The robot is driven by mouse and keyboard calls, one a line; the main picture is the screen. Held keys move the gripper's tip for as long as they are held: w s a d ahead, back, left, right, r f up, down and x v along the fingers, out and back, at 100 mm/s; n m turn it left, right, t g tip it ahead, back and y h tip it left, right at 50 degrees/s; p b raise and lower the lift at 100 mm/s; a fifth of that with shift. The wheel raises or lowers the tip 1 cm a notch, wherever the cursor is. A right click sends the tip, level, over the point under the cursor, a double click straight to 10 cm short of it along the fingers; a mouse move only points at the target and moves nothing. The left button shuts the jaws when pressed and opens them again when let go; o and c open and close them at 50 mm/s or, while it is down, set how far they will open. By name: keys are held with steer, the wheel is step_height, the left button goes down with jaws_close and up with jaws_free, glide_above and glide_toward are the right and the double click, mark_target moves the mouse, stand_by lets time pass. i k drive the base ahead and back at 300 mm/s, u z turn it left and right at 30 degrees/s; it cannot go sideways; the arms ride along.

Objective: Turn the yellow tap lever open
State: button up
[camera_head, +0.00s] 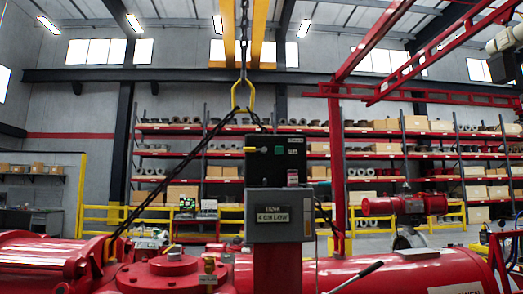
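A small yellow lever-like piece (256,150) sticks out to the left from the upper part of a dark control box (276,162). It lies about level, and it is too small to tell its exact setting. A small brass-coloured fitting (210,265) stands on the round red housing (172,268) at the lower left. I cannot tell for sure which of these is the tap lever. A white and dark piece at the upper right edge may be part of my arm. No gripper fingers can be made out, and nothing is seen touching either yellow piece.
A grey labelled box (280,217) sits below the dark box on a red post. Dark chains hang from a yellow hook (243,92) down to the red machinery. A red cylinder (400,273) with a bare metal rod (357,276) fills the lower right. Shelves stand far behind.

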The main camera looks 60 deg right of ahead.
mark_target(263, 149)
steer(key=z, duration=1.4)
